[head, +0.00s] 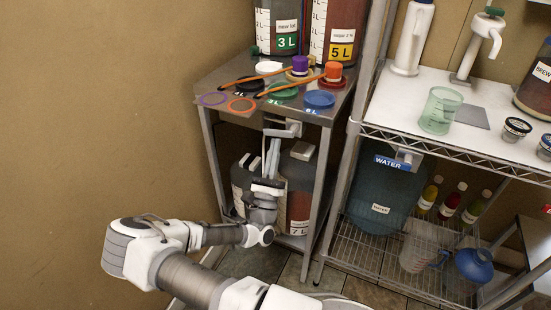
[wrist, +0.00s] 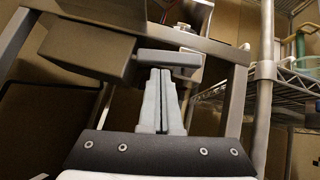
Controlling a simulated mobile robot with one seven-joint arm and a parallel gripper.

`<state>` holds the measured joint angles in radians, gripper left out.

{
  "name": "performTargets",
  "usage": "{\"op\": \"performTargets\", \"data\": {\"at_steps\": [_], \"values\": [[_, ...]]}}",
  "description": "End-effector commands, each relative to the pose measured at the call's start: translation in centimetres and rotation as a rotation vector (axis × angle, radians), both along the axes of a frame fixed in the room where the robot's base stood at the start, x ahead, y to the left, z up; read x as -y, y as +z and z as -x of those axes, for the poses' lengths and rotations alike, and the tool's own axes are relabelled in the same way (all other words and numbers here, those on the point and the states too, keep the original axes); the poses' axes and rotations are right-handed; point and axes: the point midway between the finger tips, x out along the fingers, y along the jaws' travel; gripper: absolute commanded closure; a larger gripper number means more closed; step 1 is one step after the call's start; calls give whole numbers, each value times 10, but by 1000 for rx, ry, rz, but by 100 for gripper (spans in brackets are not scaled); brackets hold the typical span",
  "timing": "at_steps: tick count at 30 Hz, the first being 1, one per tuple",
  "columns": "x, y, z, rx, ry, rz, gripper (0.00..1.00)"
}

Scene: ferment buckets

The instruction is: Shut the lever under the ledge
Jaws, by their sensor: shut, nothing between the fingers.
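The lever (head: 282,130) is a pale grey handle under the front edge of the steel table top, the ledge (head: 266,112). In the wrist view a grey bar that looks like the lever (wrist: 168,58) crosses just beyond my fingertips, beside a dark block (wrist: 88,48). My gripper (head: 272,145) points up below the lever in the head view. Its two fingers (wrist: 160,72) are together and empty. The tips look very close to the bar; I cannot tell whether they touch it. The lever's pivot is not clear.
Buckets (head: 300,190) stand below the table top, close behind my gripper. A wire rack (head: 370,135) with a blue WATER container (head: 375,200) stands to the right. The wall side at left is free.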

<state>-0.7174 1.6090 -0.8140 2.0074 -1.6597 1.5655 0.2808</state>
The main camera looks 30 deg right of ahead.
Motion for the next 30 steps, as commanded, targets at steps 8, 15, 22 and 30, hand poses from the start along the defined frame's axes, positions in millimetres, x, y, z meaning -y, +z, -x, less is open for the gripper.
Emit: {"op": "performTargets", "data": {"at_steps": [8, 15, 22, 30], "values": [[0, 1, 0, 0, 0, 0, 100], [-4, 16, -4, 69, 2, -53, 100], [-7, 22, -9, 186, 2, -138, 100], [-6, 24, -8, 197, 0, -138, 100]]}}
